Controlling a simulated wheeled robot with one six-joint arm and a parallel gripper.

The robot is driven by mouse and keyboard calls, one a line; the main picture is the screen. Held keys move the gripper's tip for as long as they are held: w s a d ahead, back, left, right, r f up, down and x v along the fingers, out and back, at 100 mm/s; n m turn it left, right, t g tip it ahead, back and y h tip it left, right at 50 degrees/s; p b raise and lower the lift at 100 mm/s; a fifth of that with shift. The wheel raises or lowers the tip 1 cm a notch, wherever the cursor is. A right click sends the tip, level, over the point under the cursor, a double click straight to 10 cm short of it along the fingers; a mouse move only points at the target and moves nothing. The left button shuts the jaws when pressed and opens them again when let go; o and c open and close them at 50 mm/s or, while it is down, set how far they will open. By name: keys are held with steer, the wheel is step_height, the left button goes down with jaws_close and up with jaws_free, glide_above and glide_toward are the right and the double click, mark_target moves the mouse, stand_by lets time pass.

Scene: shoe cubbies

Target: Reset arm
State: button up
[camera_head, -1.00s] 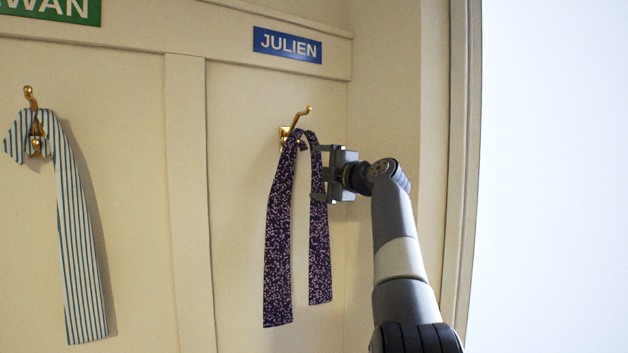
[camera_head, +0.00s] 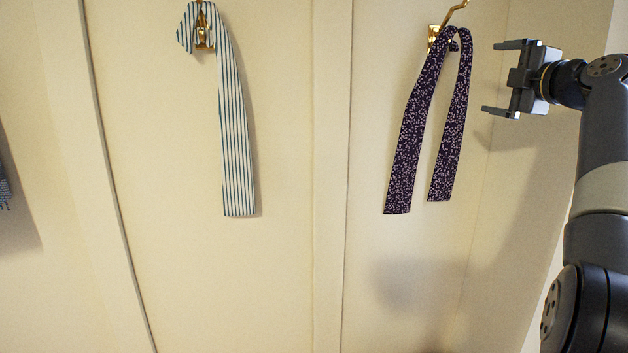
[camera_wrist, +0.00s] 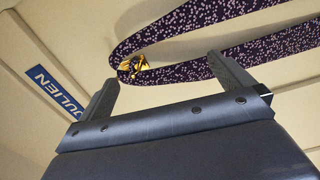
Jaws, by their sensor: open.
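My gripper (camera_head: 500,77) is open and empty at the upper right in the head view. Its fingers point left toward the dark purple speckled scarf (camera_head: 408,150), with a gap between them. The scarf hangs folded over a brass hook (camera_head: 455,10), its two ends hanging down. In the wrist view, my gripper's two fingers (camera_wrist: 168,82) are spread apart, and the speckled scarf (camera_wrist: 220,30) and the hook (camera_wrist: 132,65) show beyond them.
A striped white and blue scarf (camera_head: 232,130) hangs on another brass hook (camera_head: 203,30) to the left. A blue JULIEN sign (camera_wrist: 54,92) shows in the wrist view. Cream panel walls (camera_head: 330,250) divide the cubbies. A grey fringed piece (camera_head: 3,185) shows at the left edge.

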steer(key=shift+w+a+p, duration=0.3)
steer(key=shift+w+p, duration=0.6)
steer(key=shift+w, duration=0.6)
steer(key=shift+w+a+p, duration=0.35)
steer(key=shift+w+p, duration=0.5)
steer(key=shift+w, duration=0.7)
steer(key=shift+w+a+p, duration=0.3)
steer(key=shift+w+p, duration=0.6)
steer(key=shift+w, duration=0.6)
steer(key=shift+a, duration=0.1)
